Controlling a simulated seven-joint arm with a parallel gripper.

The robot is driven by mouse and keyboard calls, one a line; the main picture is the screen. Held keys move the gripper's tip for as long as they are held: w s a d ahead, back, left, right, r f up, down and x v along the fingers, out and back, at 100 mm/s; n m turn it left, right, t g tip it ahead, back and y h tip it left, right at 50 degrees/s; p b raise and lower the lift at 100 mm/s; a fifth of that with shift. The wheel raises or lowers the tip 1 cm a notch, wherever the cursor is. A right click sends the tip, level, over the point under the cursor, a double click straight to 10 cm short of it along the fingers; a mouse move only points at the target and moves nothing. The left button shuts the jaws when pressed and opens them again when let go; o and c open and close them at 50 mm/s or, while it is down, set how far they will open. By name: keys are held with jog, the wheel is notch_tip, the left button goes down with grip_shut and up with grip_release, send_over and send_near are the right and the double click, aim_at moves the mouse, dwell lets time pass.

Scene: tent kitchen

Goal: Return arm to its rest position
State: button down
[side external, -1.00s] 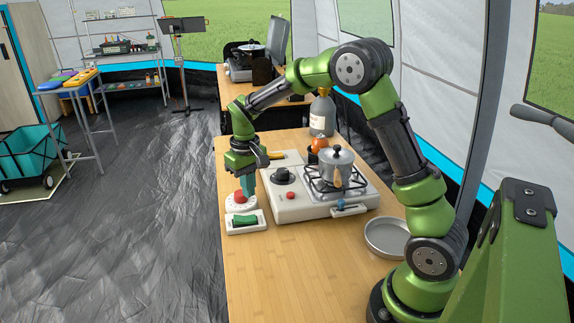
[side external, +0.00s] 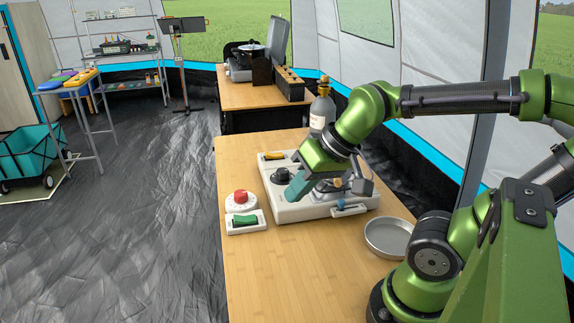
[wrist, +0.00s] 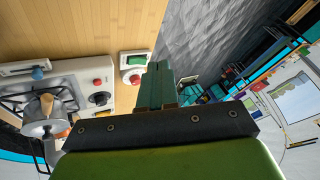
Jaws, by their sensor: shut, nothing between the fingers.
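My gripper (side external: 297,186) hangs in the air over the camping stove (side external: 330,211) in the side view, in front of the stove from this camera. Its green fingers are together and hold nothing. In the wrist view the shut fingers (wrist: 155,87) point away from the camera, with the table to their left and the floor beyond.
A red button on a white base (side external: 240,201) and a green switch (side external: 246,221) sit left of the stove. A metal pot (wrist: 50,117) stands on the stove. A round pan (side external: 388,236) lies near my base. A bottle (side external: 321,110) stands behind.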

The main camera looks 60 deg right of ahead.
jog(key=shift+s+a+r+t, duration=0.2)
jog(key=shift+s+r+t, duration=0.25)
jog(key=shift+r, duration=0.4)
